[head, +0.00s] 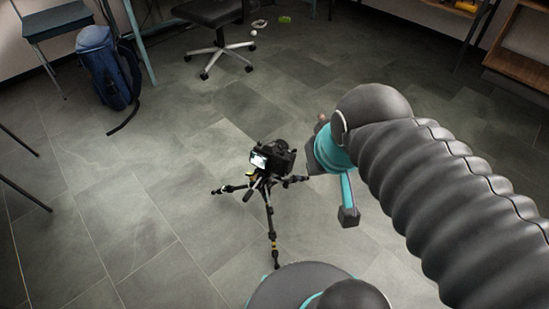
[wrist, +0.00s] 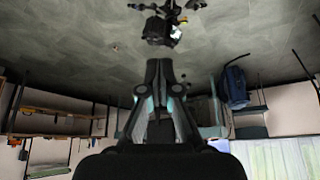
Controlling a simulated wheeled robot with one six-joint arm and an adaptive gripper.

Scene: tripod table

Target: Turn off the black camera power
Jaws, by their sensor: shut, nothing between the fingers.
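The black camera (head: 273,156) stands on a small black tripod (head: 268,210) on the floor, near the middle of the head view. Its lit screen faces toward me. The camera also shows near the top of the wrist view (wrist: 160,30), which is upside down. My gripper (wrist: 160,64) is shut and empty in the wrist view, its fingertips apart from the camera. In the head view my arm reaches in from the right, and its end is right of the camera; the fingers are mostly hidden there. The power switch is too small to make out.
A blue backpack (head: 104,68) leans by a dark chair (head: 56,20) at the back left. A swivel chair (head: 215,42) stands at the back, with small items on the floor beside it. A wooden shelf (head: 518,65) is at the back right. The tiled floor around the tripod is clear.

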